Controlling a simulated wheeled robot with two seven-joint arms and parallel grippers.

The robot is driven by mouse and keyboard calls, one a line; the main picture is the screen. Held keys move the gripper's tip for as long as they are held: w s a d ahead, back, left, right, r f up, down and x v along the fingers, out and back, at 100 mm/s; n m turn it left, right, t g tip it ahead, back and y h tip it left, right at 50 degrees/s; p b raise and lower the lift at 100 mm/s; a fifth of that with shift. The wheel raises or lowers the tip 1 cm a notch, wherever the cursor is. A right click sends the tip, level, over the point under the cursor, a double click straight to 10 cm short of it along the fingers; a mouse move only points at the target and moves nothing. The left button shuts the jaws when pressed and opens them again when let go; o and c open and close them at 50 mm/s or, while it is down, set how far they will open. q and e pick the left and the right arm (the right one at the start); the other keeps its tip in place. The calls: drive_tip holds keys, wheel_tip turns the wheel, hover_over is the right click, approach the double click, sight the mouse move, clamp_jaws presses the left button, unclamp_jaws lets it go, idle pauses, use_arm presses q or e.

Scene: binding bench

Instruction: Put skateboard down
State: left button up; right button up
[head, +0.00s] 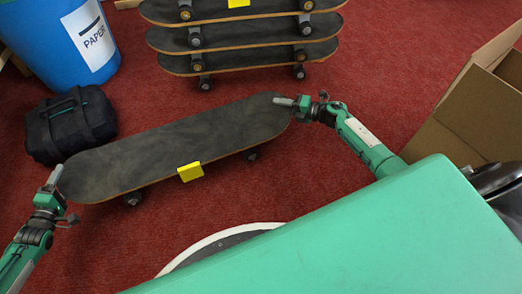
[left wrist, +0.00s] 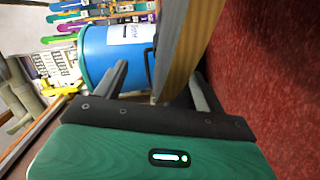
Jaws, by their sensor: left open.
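A dark-topped skateboard (head: 170,150) with a yellow label (head: 190,172) on its near edge lies level, wheels down, low over or on the red floor. Whether its wheels touch the floor is hard to tell. My left gripper (head: 56,176) is at its left end. In the left wrist view my left gripper (left wrist: 160,85) is open, with the wooden edge of the skateboard (left wrist: 178,50) between its fingers and a gap to the left one. My right gripper (head: 288,102) is at the skateboard's right end, one finger showing over the deck; its other finger is hidden.
Several skateboards (head: 245,48) are stacked at the back. A blue paper bin (head: 45,45) stands at back left, with a dark bag (head: 70,125) close behind the skateboard's left end. An open cardboard box (head: 460,130) is at right. Red carpet (head: 370,70) is clear at back right.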

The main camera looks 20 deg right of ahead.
use_arm(q)
drive_tip(key=v, duration=1.2)
use_arm(e)
drive_tip(key=o, duration=0.8)
use_arm(q)
drive_tip(key=shift+a+f, duration=0.1)
use_arm(e)
drive_tip(key=shift+v, duration=4.1)
drive_tip(key=shift+d, duration=0.15)
drive_tip(key=shift+s, duration=0.1)
